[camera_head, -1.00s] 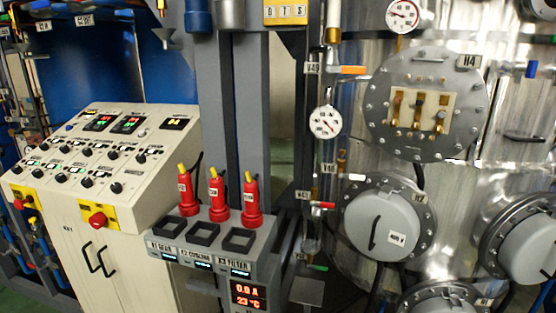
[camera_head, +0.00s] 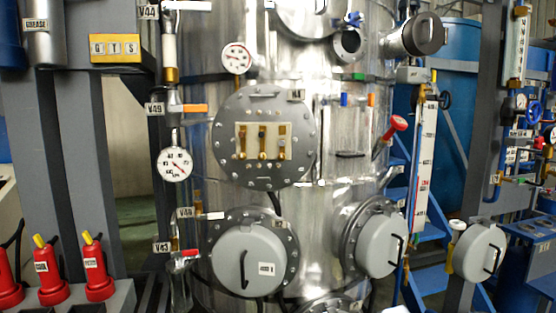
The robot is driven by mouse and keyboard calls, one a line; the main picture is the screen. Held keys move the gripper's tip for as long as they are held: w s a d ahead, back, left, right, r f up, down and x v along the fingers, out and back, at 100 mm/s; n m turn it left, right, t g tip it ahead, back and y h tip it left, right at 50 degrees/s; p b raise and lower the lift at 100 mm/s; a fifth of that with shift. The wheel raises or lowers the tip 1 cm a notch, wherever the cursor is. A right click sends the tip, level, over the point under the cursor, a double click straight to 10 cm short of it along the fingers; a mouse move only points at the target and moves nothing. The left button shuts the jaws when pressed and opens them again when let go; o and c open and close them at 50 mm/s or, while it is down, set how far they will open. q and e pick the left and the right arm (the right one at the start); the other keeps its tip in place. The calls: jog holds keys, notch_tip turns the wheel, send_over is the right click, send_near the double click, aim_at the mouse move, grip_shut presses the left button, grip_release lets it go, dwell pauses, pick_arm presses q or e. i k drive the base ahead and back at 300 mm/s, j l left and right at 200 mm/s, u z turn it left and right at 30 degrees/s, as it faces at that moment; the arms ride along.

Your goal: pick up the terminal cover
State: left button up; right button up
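A round bolted flange (camera_head: 232,112) labelled H4 on the silver vessel stands uncovered, with brass terminals (camera_head: 262,142) showing on a pale block. A grey round cover (camera_head: 250,271) with a black handle and a 400 V label sits on the flange below it. A second grey cover (camera_head: 382,247) sits on a flange to its right. A third grey cover (camera_head: 479,252) with a dark handle is at the far right, apart from the vessel; what holds it is unclear. I cannot tell for sure which is the terminal cover. Neither gripper is in view.
Red plug-like devices (camera_head: 98,272) stand at the lower left beside grey posts (camera_head: 68,160). Gauges (camera_head: 174,164) and small valves line a pipe left of the vessel (camera_head: 340,110). A white level scale (camera_head: 423,165) and blue steps (camera_head: 437,235) are at right.

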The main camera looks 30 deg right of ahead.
aim_at(477, 255)
jog(key=z, duration=2.3)
jog(key=i+u, duration=0.1)
jog(key=i, duration=0.35)
